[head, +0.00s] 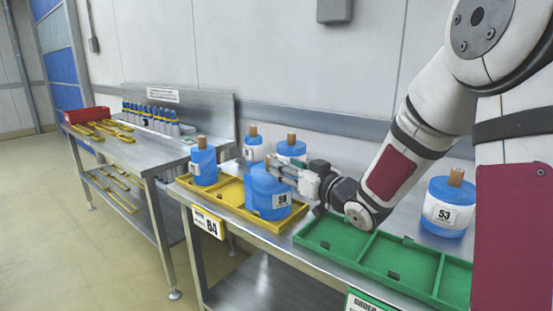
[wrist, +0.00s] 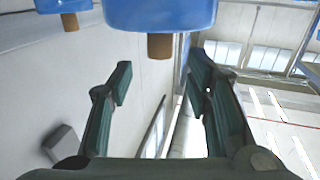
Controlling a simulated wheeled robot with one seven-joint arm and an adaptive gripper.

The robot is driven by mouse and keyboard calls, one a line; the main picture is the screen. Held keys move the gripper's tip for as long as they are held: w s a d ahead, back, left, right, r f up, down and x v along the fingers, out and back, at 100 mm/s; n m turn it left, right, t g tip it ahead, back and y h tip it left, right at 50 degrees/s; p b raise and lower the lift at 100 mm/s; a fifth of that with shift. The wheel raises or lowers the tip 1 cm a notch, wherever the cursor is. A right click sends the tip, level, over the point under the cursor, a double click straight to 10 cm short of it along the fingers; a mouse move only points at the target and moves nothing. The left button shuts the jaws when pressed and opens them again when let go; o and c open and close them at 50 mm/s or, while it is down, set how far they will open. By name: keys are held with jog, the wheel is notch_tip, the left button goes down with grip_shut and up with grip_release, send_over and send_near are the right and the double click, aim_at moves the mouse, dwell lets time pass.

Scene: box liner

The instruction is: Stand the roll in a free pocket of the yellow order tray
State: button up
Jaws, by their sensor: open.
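The yellow order tray (head: 228,194) lies on the near steel bench. A blue roll with a white label reading 59 (head: 262,190) stands upright at its right end, apparently inside the tray; its base contact is partly hidden. Another blue roll (head: 204,165) stands at the tray's left end, with bare yellow floor between them. My gripper (head: 284,172) is at the top of the 59 roll, beside its brown core. In the wrist view the open fingers (wrist: 160,68) are spread, with the roll's core (wrist: 160,46) just beyond the tips, apart from both fingers.
Two more rolls, one at left (head: 253,143) and one at right (head: 291,147), stand behind the tray. A green tray (head: 345,240) with empty pockets lies to the right, and a roll labelled 53 (head: 448,208) stands behind it. Another bench (head: 140,150) holds bottles and yellow pieces.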

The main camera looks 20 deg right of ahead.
jog(key=shift+v, duration=2.35)
jog(key=s+d+f+m+g+h, duration=0.15)
jog(key=s+g+h, duration=0.25)
jog(key=s, duration=0.4)
jog(key=s+d+f+m+g+h, duration=0.1)
jog(key=s+d+m+g+h, duration=0.15)
jog(key=s+g+h, duration=0.45)
jog(key=s+a+g+y, duration=0.2)
jog(key=s+a, duration=0.1)
jog(key=s, duration=1)
jog(key=s+a+f+g+y, duration=0.1)
jog(key=s+a+g+y, duration=0.1)
jog(key=s, duration=1.1)
jog(key=a+g, duration=0.1)
jog(key=a, duration=0.1)
jog(key=shift+s+a+f+y, duration=0.3)
jog(key=shift+s+f+y, duration=0.05)
jog(key=shift+y, duration=0.05)
